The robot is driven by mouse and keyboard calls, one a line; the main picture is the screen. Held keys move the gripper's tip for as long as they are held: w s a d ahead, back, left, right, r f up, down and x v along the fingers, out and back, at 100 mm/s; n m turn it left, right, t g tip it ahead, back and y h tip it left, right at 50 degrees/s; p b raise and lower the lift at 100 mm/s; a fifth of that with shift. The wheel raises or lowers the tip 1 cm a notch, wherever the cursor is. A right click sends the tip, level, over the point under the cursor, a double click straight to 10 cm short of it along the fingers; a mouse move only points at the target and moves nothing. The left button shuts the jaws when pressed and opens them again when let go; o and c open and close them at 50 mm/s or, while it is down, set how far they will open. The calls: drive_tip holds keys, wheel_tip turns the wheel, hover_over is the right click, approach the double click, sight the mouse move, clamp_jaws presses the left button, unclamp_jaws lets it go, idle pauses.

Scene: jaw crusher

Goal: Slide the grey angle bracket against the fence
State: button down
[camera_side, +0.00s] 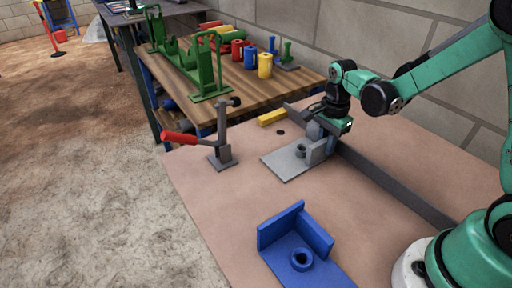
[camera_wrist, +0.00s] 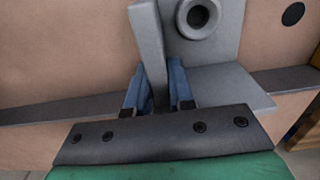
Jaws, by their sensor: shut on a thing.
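The grey angle bracket (camera_side: 287,164) lies flat on the tan table, with a round boss and upright walls at its far right side. My gripper (camera_side: 322,132) is over those walls in the side view. In the wrist view, my gripper (camera_wrist: 158,88) has its blue fingers on either side of one upright wall of the bracket (camera_wrist: 150,50), shut on it. The fence (camera_side: 395,187) is a long dark grey bar on the table. In the wrist view the bracket's other wall overlaps the fence (camera_wrist: 60,108); whether they touch, I cannot tell.
A blue angle bracket (camera_side: 310,252) with a boss lies at the table's front. A red-handled toggle clamp (camera_side: 222,150) stands left of the grey bracket. A yellow block (camera_side: 272,117) lies behind it. A wooden bench (camera_side: 235,80) holds green stands and coloured cylinders.

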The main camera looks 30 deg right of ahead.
sight(301, 139)
drive_tip(key=shift+w, duration=3.95)
drive_tip(key=shift+d, duration=0.15)
drive_tip(key=shift+d, duration=0.65)
drive_tip(key=shift+w+d, duration=0.1)
drive_tip(key=shift+w, duration=0.9)
drive_tip(key=c, duration=0.7)
unclamp_jaws()
